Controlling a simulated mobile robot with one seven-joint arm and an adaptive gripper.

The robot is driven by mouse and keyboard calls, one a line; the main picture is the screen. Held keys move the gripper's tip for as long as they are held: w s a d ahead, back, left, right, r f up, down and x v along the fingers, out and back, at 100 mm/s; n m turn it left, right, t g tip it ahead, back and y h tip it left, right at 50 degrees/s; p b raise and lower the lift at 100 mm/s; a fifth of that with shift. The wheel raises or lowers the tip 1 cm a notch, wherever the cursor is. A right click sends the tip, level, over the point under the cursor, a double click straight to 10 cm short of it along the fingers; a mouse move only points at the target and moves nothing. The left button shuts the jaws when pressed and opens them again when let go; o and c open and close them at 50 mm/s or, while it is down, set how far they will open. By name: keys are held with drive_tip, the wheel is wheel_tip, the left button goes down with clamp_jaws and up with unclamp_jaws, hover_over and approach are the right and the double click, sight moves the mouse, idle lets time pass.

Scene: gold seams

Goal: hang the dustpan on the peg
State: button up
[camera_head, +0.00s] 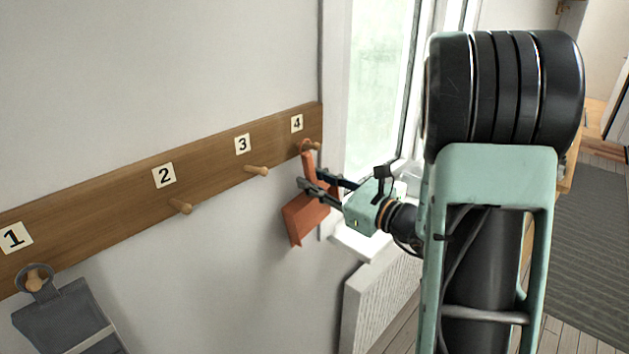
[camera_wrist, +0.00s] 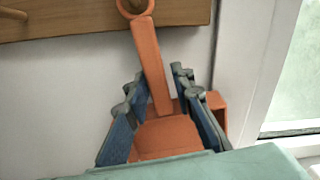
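The orange-red dustpan (camera_head: 304,217) is at the right end of the wooden peg rail, pan down and handle up. In the wrist view its handle (camera_wrist: 151,65) leans slightly and its ring (camera_wrist: 135,9) is at the top. The ring appears to be around the peg under label 4 (camera_head: 316,146); how far on it sits is unclear. My gripper (camera_head: 318,185) has its fingers on either side of the handle. The fingers stand apart, with wall showing between the handle and the right finger in the wrist view (camera_wrist: 160,75).
The rail (camera_head: 206,165) has free pegs under 2 (camera_head: 181,206) and 3 (camera_head: 257,170). A window frame (camera_head: 334,90) stands close right of the orange-red dustpan, with a radiator (camera_head: 379,305) below.

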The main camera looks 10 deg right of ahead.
drive_tip(key=shift+o, duration=1.1)
